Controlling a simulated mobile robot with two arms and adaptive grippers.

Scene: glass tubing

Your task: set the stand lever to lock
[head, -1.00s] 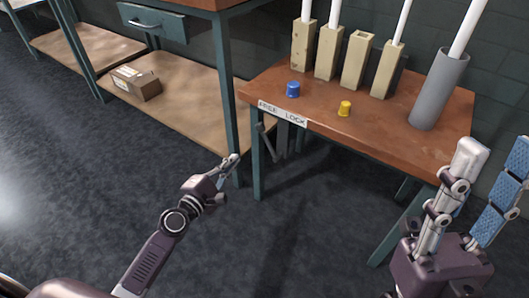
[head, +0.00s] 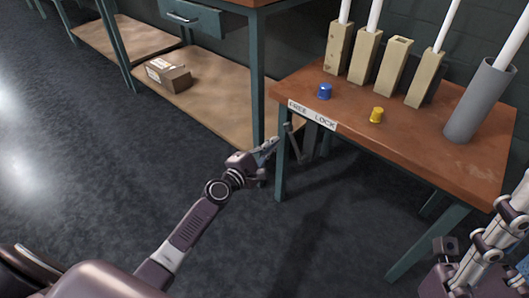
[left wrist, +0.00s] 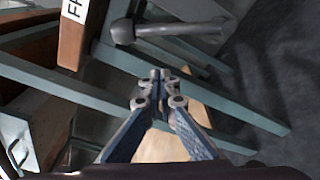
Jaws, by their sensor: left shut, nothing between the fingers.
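The grey stand lever (head: 294,143) hangs under the front edge of the wooden-topped stand, below the FREE end of the FREE LOCK label (head: 312,115). In the left wrist view the lever (left wrist: 175,29) shows a thick end and a thinner rod, above the fingertips in the picture. My left gripper (head: 273,144) is shut and empty, just left of the lever; whether it touches is unclear in the head view. In the left wrist view its fingertips (left wrist: 160,76) are together and apart from the lever. My right gripper (head: 508,218) is cut off by the right edge.
The stand top (head: 400,135) holds a blue knob (head: 325,91), a yellow knob (head: 376,115), several beige blocks and a grey cylinder (head: 480,100) with glass tubes. A workbench leg (head: 257,90) stands close to my left gripper. A cardboard box (head: 168,76) lies on the lower shelf.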

